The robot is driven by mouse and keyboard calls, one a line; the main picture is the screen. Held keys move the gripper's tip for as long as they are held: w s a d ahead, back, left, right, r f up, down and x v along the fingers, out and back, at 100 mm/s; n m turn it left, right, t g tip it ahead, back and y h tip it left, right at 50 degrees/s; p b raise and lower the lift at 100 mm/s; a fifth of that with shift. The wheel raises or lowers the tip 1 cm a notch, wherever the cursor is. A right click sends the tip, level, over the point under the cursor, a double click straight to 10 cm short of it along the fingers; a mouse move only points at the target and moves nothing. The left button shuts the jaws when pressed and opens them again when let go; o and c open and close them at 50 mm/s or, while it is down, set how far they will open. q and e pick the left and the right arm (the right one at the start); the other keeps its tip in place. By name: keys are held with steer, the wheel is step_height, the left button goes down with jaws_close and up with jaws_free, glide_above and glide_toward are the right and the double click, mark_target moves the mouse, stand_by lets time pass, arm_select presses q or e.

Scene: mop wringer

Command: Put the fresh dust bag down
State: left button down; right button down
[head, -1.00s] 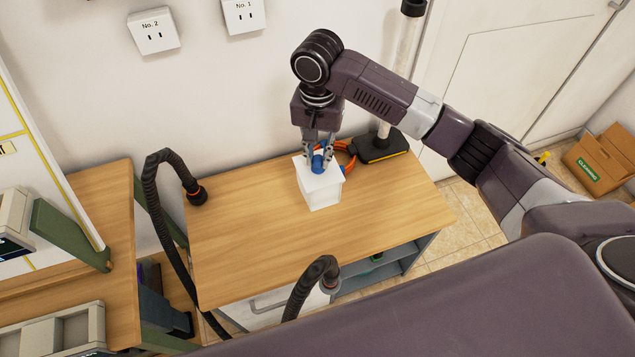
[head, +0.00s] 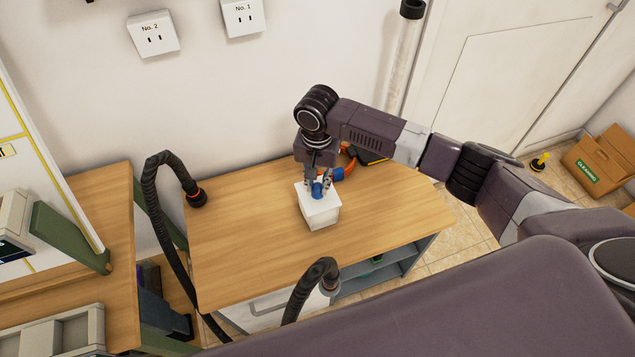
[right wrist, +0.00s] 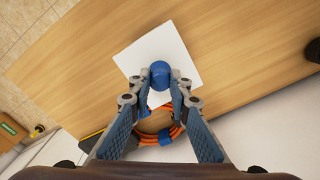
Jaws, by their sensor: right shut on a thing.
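The fresh dust bag (head: 320,215) is a white box-like bag with a blue round collar on its top. My right gripper (head: 319,188) is shut on the blue collar from above, and the bag hangs upright below it at the wooden worktop (head: 240,240). I cannot tell whether its bottom touches the wood. In the right wrist view the white top (right wrist: 175,42) shows around the blue collar (right wrist: 160,75), which sits between the two fingertips. My left gripper is not in view.
An orange coiled cable (right wrist: 150,138) and a dark floor head (head: 372,158) lie behind the bag. A black hose (head: 152,200) arches at the left, and another hose end (head: 318,270) stands at the front edge. The worktop left of the bag is clear.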

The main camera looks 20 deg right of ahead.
steer(key=shift+f, duration=0.1)
steer(key=c, duration=2.1)
jaws_free()
steer(key=o, duration=0.3)
